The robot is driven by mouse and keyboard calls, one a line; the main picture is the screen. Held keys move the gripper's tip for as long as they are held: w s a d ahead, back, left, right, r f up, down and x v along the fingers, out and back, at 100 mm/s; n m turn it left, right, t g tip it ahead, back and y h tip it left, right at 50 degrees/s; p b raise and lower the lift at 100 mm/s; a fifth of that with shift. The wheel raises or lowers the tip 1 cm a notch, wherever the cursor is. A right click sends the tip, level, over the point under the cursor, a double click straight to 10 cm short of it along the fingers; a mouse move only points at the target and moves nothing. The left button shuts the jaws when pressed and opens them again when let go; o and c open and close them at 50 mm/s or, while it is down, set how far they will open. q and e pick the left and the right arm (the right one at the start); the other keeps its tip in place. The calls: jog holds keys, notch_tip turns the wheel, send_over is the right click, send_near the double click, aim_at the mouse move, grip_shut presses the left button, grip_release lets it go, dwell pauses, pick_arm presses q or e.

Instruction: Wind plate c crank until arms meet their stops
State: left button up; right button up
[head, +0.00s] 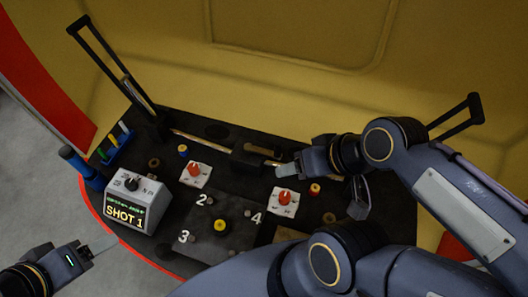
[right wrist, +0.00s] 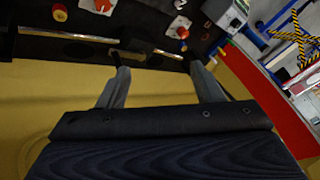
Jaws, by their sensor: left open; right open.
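Two white plates, each with a red knob, lie on the dark deck: a left one (head: 194,174) and a right one (head: 283,201). Their markings are too small to read, so I cannot tell which is plate c. A tall black-framed arm (head: 112,65) stands at the left and another (head: 457,117) at the right. A metal rod (head: 205,139) runs to a black block (head: 248,159) between them. My right gripper (head: 279,164) is open beside the block; in the right wrist view its fingers (right wrist: 160,69) hold nothing. My left gripper (head: 101,245) is open and empty at lower left, off the deck.
A grey box (head: 138,203) with a dial reads SHOT 1. Blue cylinders (head: 82,167) and a rack of coloured tools (head: 114,145) stand at the left edge. A yellow button (head: 220,226) is front centre. A yellow wall (head: 300,90) rises behind.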

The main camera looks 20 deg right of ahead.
jog(key=shift+w, duration=0.1)
jog(key=shift+c, duration=1.1)
jog(key=shift+w+d+f, duration=0.1)
jog(key=shift+w+d, duration=0.1)
jog(key=shift+w, duration=0.15)
jog(key=shift+c, duration=0.5)
jog(key=n+g+h+b, duration=0.2)
jog(key=g+h+b, duration=0.2)
jog(key=g, duration=0.2)
send_over(278, 143)
notch_tip(278, 143, down, 14)
jog(key=shift+r, duration=0.25)
jog(key=shift+f, duration=4)
grip_shut()
